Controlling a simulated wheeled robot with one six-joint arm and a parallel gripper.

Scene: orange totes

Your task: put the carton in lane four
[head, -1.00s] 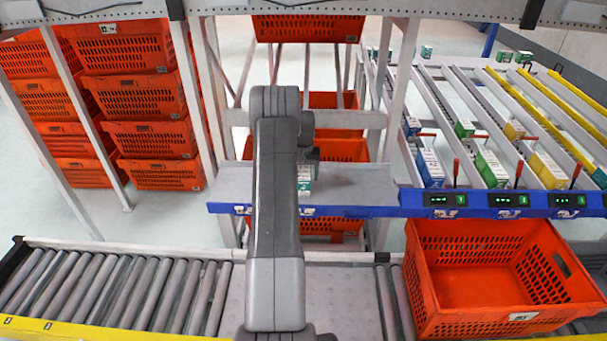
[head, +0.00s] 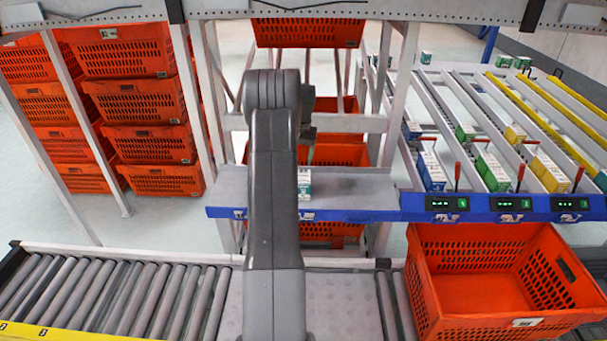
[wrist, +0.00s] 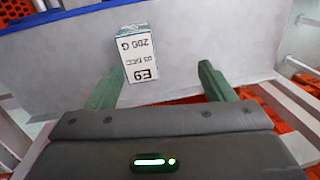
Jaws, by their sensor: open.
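The carton (head: 305,187) is a small white box with teal edging. It stands on the grey shelf (head: 350,190) behind the blue rail, partly hidden by my arm in the head view. In the wrist view the carton (wrist: 139,62) shows printed text reading upside down, including "E9" and "200 G". My gripper (wrist: 160,82) is open, its two green fingers wide apart. The carton appears between them, nearer the left finger, and is not gripped. In the head view my gripper is mostly hidden behind my arm. The sloped lanes (head: 480,110) are at right; I cannot tell which is lane four.
Blue, green and yellow cartons stand at the lane fronts, above small lit displays (head: 446,204). An empty orange tote (head: 500,250) sits at the lower right by the roller conveyor (head: 120,290). Stacked orange totes (head: 150,140) and metal posts stand at left. The shelf right of the carton is clear.

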